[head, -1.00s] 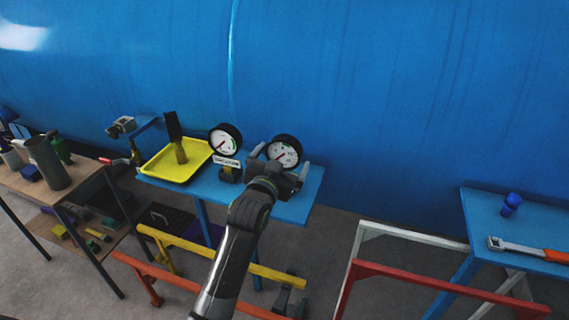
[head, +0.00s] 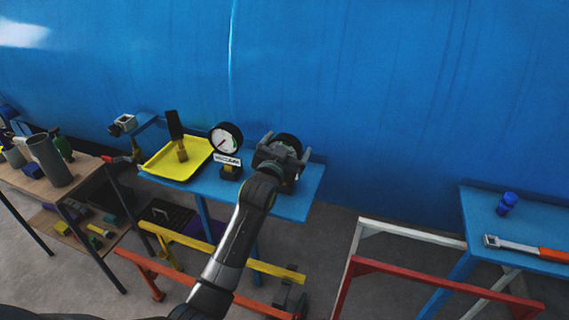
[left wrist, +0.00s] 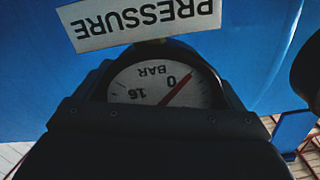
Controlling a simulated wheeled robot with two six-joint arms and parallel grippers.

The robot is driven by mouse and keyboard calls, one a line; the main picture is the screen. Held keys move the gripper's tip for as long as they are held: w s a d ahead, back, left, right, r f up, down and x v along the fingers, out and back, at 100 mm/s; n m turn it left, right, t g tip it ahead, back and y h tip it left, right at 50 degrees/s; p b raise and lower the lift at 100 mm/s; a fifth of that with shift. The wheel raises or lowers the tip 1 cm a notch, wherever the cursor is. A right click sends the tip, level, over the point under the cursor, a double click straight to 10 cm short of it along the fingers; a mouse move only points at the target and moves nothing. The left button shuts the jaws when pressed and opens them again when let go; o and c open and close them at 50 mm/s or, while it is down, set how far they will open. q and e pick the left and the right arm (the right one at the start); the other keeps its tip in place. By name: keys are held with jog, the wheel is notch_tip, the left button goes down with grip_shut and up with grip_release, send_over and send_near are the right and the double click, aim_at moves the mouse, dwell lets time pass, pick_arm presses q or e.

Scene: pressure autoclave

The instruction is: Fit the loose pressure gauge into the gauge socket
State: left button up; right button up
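The pressure gauge (head: 288,140) is a round black-rimmed dial over the right part of the blue table (head: 300,204). My left gripper (head: 285,147) is in front of it, fingers spread on either side of its rim. I see no clear grip on it. In the left wrist view the gauge's white face (left wrist: 150,85) shows upside down, red needle near 0, partly covered by a dark body. A white PRESSURE plate (left wrist: 140,22) shows beyond it. The gauge's lower end and the socket are hidden, so I cannot tell how it is supported. My right gripper is out of view.
A second gauge (head: 226,138) stands just left, above a small label plate (head: 227,160). A yellow tray (head: 160,172) with a brush (head: 181,150) lies further left. Yellow (head: 225,252) and red (head: 440,283) barriers stand in front. A blue wall rises behind.

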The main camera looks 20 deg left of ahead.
pick_arm(q)
jog(key=c, duration=0.9)
